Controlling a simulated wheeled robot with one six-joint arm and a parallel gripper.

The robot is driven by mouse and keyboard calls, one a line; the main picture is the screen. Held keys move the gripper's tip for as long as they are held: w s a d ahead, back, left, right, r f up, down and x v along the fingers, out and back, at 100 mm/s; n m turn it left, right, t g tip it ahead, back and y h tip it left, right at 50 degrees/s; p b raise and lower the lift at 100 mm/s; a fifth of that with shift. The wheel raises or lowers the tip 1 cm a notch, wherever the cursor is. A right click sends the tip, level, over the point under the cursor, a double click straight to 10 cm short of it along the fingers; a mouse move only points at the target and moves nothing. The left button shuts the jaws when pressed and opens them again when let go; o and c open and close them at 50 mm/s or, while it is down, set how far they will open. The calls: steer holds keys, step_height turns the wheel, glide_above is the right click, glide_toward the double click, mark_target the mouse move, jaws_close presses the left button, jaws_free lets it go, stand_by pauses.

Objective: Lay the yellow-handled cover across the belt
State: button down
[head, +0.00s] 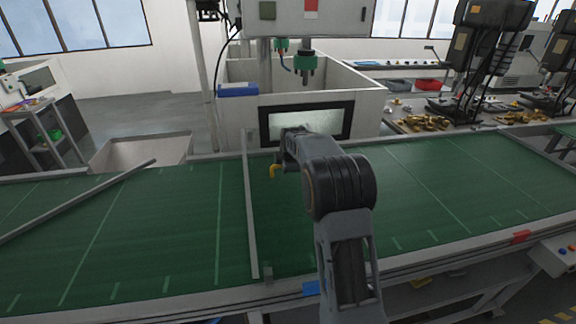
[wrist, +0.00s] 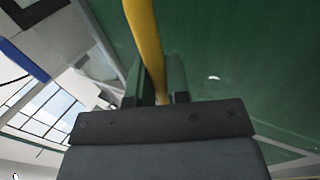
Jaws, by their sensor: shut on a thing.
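The cover's yellow handle (wrist: 143,30) runs between the two fingers of my gripper (wrist: 160,88) in the wrist view, and the fingers are shut on it. In the head view a bent yellow end of the handle (head: 274,170) shows just left of my wrist, over the belt. My arm hides the fingers there. I cannot clearly make out the cover's plate in either view. The green belt (head: 440,195) runs left to right across the head view and also fills much of the wrist view (wrist: 240,50).
A thin grey bar (head: 250,205) crosses the belt left of my arm. Another grey bar (head: 85,197) lies diagonally at the far left. Behind the belt stands a white tank (head: 365,110) with a dark-framed window (head: 346,122). The belt right of my arm is clear.

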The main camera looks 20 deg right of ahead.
mark_target(289, 176)
steer(key=shift+s+r+b, duration=0.15)
steer(key=shift+s+b, duration=0.35)
steer(key=shift+b, duration=0.2)
stand_by(1.3)
steer(key=shift+f+b, duration=1.25)
steer(key=shift+f, duration=0.25)
stand_by(0.7)
steer(key=c, duration=1)
jaws_free()
steer(key=shift+s+f, duration=0.15)
steer(key=shift+f, duration=0.05)
steer(key=b+v, duration=0.2)
steer(key=v, duration=1.2)
